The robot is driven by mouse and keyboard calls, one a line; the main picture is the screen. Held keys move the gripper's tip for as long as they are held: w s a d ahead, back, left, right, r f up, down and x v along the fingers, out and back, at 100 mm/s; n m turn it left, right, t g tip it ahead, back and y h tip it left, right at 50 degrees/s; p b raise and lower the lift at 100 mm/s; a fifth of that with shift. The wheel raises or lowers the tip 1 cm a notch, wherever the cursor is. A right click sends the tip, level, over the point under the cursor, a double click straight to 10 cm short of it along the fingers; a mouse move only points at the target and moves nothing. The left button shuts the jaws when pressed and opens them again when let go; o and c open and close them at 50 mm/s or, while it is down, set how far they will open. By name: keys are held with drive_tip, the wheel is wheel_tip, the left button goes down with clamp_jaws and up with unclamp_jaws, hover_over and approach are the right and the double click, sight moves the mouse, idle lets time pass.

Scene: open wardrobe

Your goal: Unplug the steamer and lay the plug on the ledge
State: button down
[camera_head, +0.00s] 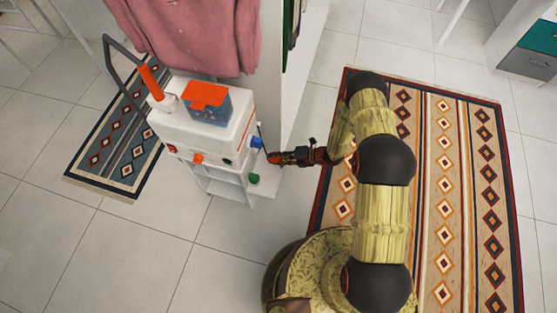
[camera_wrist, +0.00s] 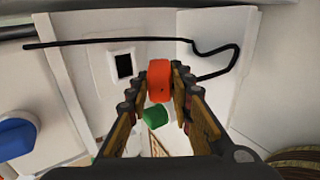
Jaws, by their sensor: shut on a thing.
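The white steamer (camera_head: 203,124) stands left of my gripper, with an orange cap and a blue tank on top. My gripper (camera_head: 277,157) is beside its right side. In the wrist view my gripper (camera_wrist: 160,88) is shut on the orange-red plug (camera_wrist: 159,75), which sits between the fingertips. A black cord (camera_wrist: 110,41) runs across the white panel and bends down behind the right finger. A dark square opening (camera_wrist: 124,65) shows left of the plug, apart from it in the picture. A low white ledge (camera_head: 266,187) lies below my gripper; whether it is the task's ledge I cannot tell.
A blue knob (camera_head: 257,142) is close to my gripper and also shows in the wrist view (camera_wrist: 15,136). A green piece (camera_head: 253,179) is below, also in the wrist view (camera_wrist: 155,117). A pink garment (camera_head: 200,35) hangs above. A white wardrobe panel (camera_head: 290,75) stands behind.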

drive_tip(key=shift+f+b, duration=1.95)
drive_tip(key=shift+f, duration=1.2)
drive_tip(key=c, duration=1.5)
unclamp_jaws()
drive_tip(key=o, duration=0.3)
drive_tip(key=shift+r, duration=0.1)
drive_tip(key=d+r+p, duration=0.1)
drive_tip(key=r, duration=0.1)
drive_tip(key=d+r+p, duration=0.1)
drive_tip(key=r+p, duration=0.1)
drive_tip(key=s+d+r+p, duration=0.1)
drive_tip(key=r+p, duration=0.1)
drive_tip(key=r, duration=0.1)
drive_tip(key=shift+s+d, duration=0.1)
